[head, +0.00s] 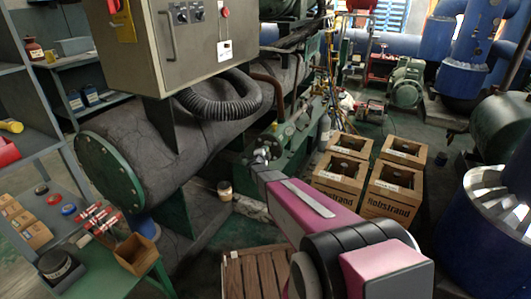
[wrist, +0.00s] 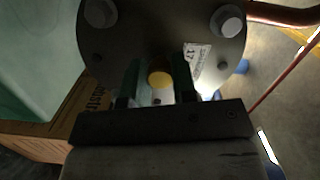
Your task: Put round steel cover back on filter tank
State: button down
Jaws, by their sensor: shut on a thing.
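The round steel cover (wrist: 165,30) fills the upper middle of the wrist view, a dark grey disc with bolt heads near its rim and a white label marked 17. My gripper (wrist: 158,88) has its two dark fingers against the middle of the cover, one on each side of a round yellow part. It is shut on the cover; the exact grip point is in shadow. In the head view my gripper (head: 262,158) is small beside the green machine block (head: 290,140). I cannot make out the filter tank's opening, nor whether the cover touches it.
Several wooden crates (head: 340,172) stand right of my arm, and one shows at the wrist view's lower left (wrist: 75,125). A large grey cylinder (head: 190,130) with a grey cabinet (head: 190,40) above it is at left. A green bench (head: 85,260) holds small parts. A wooden pallet (head: 258,270) lies in front.

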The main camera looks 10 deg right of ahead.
jog(key=shift+w, duration=0.1)
jog(key=c, duration=0.8)
grip_release()
jog(key=shift+f, duration=0.1)
jog(key=shift+c, duration=0.2)
jog(key=v, duration=0.8)
jog(key=shift+w+a, duration=0.2)
jog(key=shift+a, duration=0.2)
jog(key=shift+f, duration=0.1)
